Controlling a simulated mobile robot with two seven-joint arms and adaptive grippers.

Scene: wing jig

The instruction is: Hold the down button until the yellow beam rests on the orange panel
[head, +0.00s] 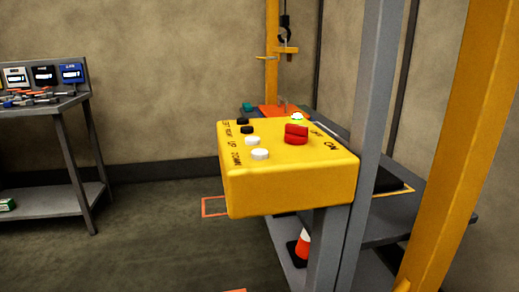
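A yellow control box (290,192) stands in the middle of the head view. Its top carries two black buttons, two white buttons and a red switch (296,133). The nearer white button is the down button (260,154), next to the DOWN lettering; nothing touches it. Behind the box, an orange panel (268,111) shows in part, the rest hidden by the box. Above it, a small yellow piece (286,50) is near a dark hook (285,33); I cannot tell whether this is the yellow beam. Neither of my grippers is in view.
A grey post (376,80) stands right beside the box, with a large yellow post (468,130) farther right. A workbench (62,103) stands at the left. The floor between is clear.

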